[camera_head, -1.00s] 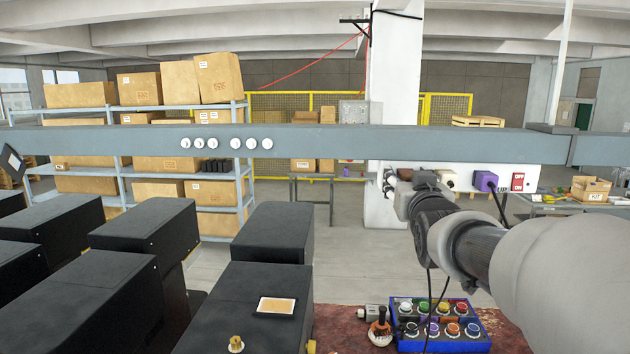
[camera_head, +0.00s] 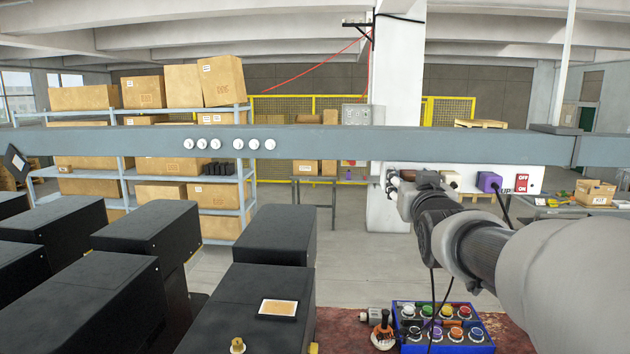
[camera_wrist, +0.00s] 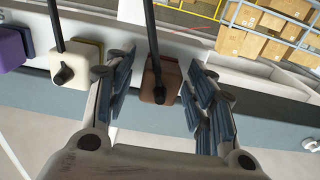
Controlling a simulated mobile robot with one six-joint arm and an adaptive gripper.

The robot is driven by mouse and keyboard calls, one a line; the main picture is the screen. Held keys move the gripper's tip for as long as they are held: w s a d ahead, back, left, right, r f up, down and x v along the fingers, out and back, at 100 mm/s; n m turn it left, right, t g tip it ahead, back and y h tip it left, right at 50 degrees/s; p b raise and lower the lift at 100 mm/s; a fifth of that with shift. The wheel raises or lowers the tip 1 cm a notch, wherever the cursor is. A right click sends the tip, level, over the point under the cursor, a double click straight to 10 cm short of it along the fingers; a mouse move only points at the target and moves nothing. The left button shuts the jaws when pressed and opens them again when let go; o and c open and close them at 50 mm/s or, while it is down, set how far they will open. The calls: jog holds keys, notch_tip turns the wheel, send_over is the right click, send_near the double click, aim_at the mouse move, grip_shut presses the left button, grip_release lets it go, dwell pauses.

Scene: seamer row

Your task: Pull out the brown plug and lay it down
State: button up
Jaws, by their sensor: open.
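The brown plug (camera_wrist: 160,82) sits in the white socket panel (camera_head: 530,178), with a dark cable running from it. In the wrist view it lies between the two spread fingers of my gripper (camera_wrist: 158,92), with a gap on each side. In the head view the brown plug (camera_head: 408,175) shows only in part, behind my gripper (camera_head: 398,190). My gripper is open and holds nothing.
A cream plug (camera_wrist: 74,68) sits close beside my left finger in the wrist view, with a purple plug (camera_wrist: 14,47) beyond it. A grey beam (camera_head: 330,141) runs above. A blue button box (camera_head: 440,325) stands below.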

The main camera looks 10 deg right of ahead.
jog(key=shift+c, duration=0.4)
grip_shut()
jog(key=shift+s+f, duration=0.1)
jog(key=shift+s, duration=0.05)
jog(key=shift+s+a+b, duration=0.1)
jog(key=shift+s+b, duration=0.05)
jog(key=shift+b, duration=0.2)
jog(key=shift+b+v, duration=0.95)
jog(key=shift+v, duration=1.75)
